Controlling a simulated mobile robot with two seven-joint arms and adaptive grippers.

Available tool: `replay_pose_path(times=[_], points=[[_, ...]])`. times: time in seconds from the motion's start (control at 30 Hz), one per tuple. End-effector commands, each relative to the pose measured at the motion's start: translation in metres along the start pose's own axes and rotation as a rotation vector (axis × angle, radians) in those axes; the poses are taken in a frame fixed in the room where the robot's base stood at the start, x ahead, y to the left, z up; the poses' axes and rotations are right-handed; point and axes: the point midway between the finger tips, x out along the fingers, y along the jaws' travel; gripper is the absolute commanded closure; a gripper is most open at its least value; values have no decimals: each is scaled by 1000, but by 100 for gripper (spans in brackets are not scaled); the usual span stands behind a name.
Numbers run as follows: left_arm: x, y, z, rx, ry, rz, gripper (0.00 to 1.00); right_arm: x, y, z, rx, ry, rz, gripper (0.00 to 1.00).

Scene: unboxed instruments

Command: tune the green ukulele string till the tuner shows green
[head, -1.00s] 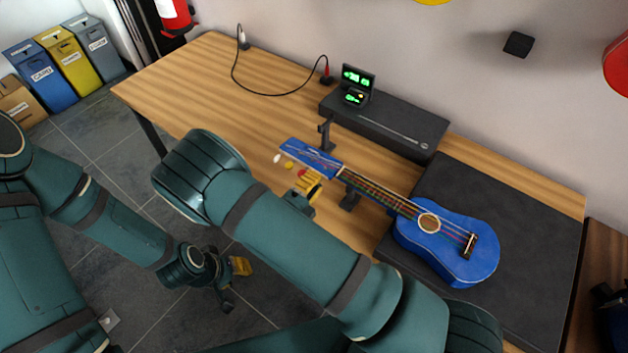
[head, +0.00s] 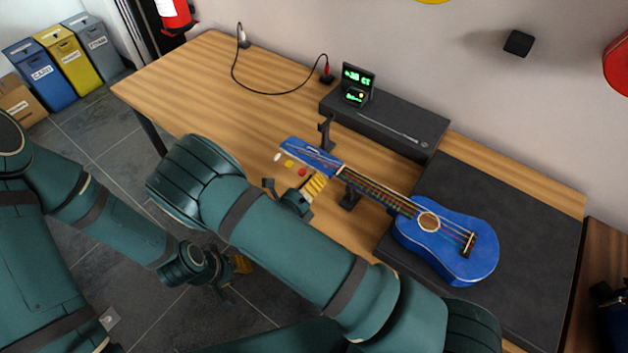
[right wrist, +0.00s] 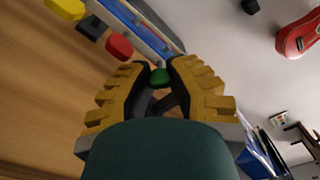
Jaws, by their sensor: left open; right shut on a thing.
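The blue ukulele (head: 455,250) lies with its body on a dark mat and its neck pointing up-left. Its headstock (head: 310,155) carries white, yellow and red pegs (head: 301,172) along its near side. The green peg (right wrist: 160,76) shows between the fingertips of my right gripper (right wrist: 160,68), which is shut on it. In the head view my right gripper (head: 312,188) is beside the headstock, partly covered by my forearm. The tuner (head: 357,82) has lit green characters on its dark screen, too small to read surely. My left gripper (head: 238,268) is open and empty, low over the floor.
The tuner stands on a long dark case (head: 400,125) at the back of the wooden table (head: 200,85). Black supports (head: 348,197) stand near the neck. A black cable (head: 275,93) lies at the back left. The table's left part is clear.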

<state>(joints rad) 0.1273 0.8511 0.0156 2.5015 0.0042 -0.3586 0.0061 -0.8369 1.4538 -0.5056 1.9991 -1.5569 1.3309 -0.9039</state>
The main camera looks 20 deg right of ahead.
Motion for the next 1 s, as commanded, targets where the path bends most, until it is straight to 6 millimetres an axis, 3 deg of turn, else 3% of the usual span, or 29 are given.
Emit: replay_pose_path(times=[0.47,0.5,0.6,1.0], points=[[0,0,0,0,0,0,65,0,-1,1,17,-3,-2,100],[0,0,0,0,0,0,65,0,-1,1,16,-3,-2,78],[0,0,0,0,0,0,65,0,0,1,16,-2,-1,48],[0,0,0,0,0,0,65,0,0,0,-10,-1,0,48]])
